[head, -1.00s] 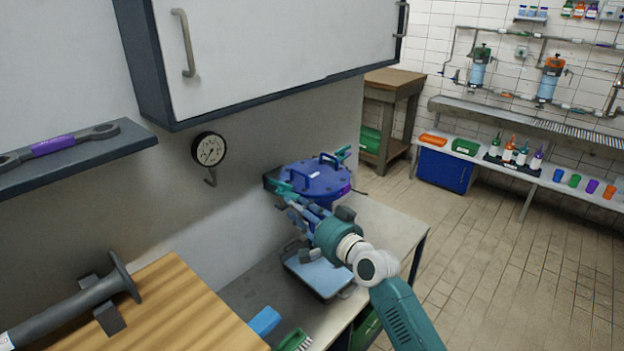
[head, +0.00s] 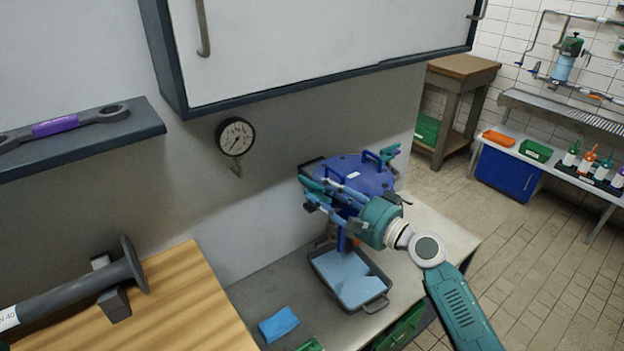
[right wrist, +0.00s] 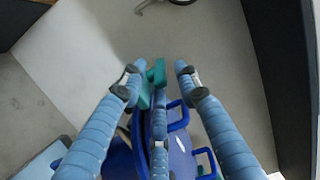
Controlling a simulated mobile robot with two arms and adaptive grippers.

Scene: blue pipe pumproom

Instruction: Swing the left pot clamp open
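The blue pot (head: 368,176) with a round blue lid and lid handles stands on the grey bench by the wall. The left clamp (head: 310,184) is teal and sits at the pot's left side, partly hidden by my right gripper. Another teal clamp (head: 391,152) is at the pot's right side. My right gripper (head: 318,194) is at the left clamp. My left gripper is not in view.
A grey tray (head: 376,301) with a light blue bottom lies on the bench below the gripper. A blue cloth (head: 278,324) lies left of it. A pressure gauge (head: 235,137) is on the wall. A white cabinet (head: 320,45) hangs above the pot.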

